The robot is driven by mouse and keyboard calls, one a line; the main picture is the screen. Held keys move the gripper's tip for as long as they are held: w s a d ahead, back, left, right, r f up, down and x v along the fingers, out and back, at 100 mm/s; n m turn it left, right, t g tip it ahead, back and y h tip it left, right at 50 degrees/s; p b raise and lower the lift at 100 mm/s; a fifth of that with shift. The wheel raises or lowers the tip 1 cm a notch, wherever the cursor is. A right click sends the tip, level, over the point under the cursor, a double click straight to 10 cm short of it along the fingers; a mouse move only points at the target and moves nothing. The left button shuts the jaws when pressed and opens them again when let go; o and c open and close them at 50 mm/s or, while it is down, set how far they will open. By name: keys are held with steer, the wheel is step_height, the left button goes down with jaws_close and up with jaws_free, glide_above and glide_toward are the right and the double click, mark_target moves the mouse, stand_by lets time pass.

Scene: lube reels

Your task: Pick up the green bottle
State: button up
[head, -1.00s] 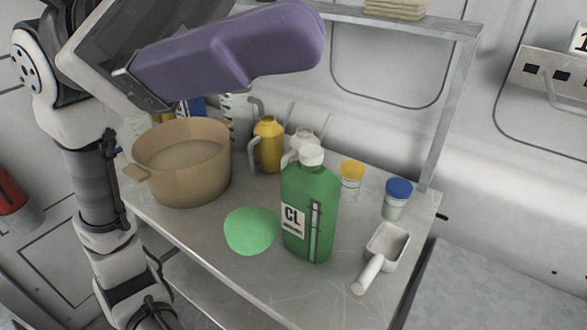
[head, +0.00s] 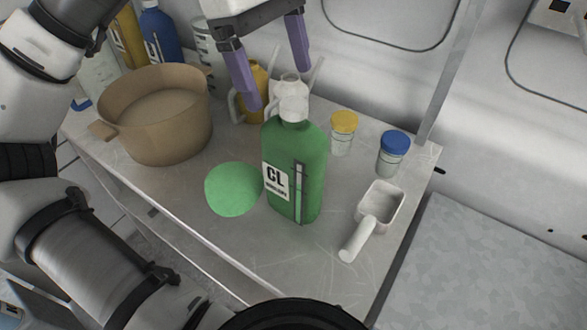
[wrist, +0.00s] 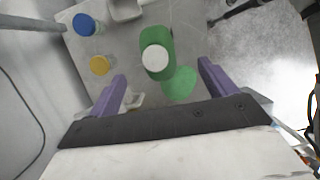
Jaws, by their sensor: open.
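The green bottle (head: 297,172) stands upright on the metal table, with a white cap and a white CL label on its front. My gripper (head: 275,88) is open and empty, its purple fingers pointing down above and behind the bottle's cap in the head view. In the wrist view the bottle (wrist: 157,58) is seen from above, its white cap lying beyond and between the spread fingertips of my gripper (wrist: 162,72). The fingers appear apart from the bottle.
A green disc (head: 233,189) lies left of the bottle, beside a tan pot (head: 155,125). A yellow-lidded jar (head: 343,133), a blue-lidded jar (head: 392,154) and a white scoop (head: 376,212) stand to the right. A yellow jug (head: 253,90) is behind. The table's front is clear.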

mark_target(288, 103)
steer(key=x, duration=0.4)
steer(key=shift+d+f, duration=0.1)
steer(key=shift+f, duration=0.15)
steer(key=shift+w+p+x, duration=0.15)
steer(key=shift+p+x, duration=0.3)
steer(key=shift+x, duration=0.9)
steer(key=shift+w+p+x, duration=0.1)
steer(key=shift+p+x, duration=0.3)
steer(key=shift+x, duration=0.9)
steer(key=shift+d, duration=0.1)
jaws_close()
